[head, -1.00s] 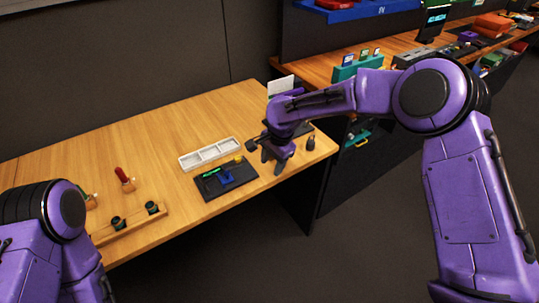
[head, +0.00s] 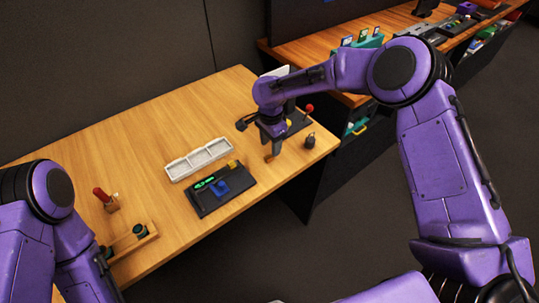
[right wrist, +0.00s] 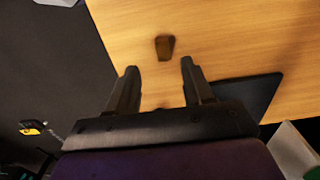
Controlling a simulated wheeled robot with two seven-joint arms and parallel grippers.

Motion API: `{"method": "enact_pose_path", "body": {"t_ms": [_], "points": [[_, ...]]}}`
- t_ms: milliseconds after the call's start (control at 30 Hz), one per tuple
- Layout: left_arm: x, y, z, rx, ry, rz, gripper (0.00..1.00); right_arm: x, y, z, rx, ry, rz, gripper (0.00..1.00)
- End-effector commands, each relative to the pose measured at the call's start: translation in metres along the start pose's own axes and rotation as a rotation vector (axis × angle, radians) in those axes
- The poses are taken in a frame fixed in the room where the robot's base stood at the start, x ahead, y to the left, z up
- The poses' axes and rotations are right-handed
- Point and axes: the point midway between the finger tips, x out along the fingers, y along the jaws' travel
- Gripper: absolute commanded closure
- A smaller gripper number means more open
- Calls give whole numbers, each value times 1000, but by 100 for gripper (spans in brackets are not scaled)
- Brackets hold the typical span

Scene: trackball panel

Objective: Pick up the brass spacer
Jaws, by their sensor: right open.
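A small brownish block, which looks like the brass spacer (head: 270,157), stands on the wooden table just below my right gripper (head: 271,142). In the right wrist view the spacer (right wrist: 165,47) shows dark and slightly blurred on bare wood, beyond the fingertips and roughly in line with the gap between them. My right gripper (right wrist: 158,72) is open, with nothing between its fingers. The left arm shows at the lower left of the head view; its gripper is out of sight.
A black panel (head: 207,204) with a blue part and a white compartment tray (head: 199,159) lie left of the spacer. A small dark object (head: 310,142) stands to its right, near the table edge. A dark pad (right wrist: 252,92) lies close by the right gripper.

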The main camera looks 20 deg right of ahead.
Motion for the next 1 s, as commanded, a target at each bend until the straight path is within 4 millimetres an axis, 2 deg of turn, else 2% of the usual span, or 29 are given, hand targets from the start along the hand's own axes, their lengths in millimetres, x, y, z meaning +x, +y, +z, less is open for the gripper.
{"method": "enact_pose_path", "body": {"t_ms": [333,433,600,667,700,767,1000], "points": [[-18,-2,-8,0,1,0,57,51,-1,0,-1,-1,0,49],[-19,-2,-8,0,1,0,57,58,-1,0,-1,0,-2,49],[-18,-2,-8,0,1,0,57,58,-1,-1,-1,1,-2,49],[-18,-2,-8,0,1,0,57,58,-1,-1,0,1,-2,65],[-18,-2,-8,0,1,0,57,58,-1,-1,0,1,-2,78],[-18,-2,-8,0,1,0,57,58,-1,-1,0,1,-2,98],[-18,-2,-8,0,1,0,57,58,-1,-2,1,1,-2,100]]}}
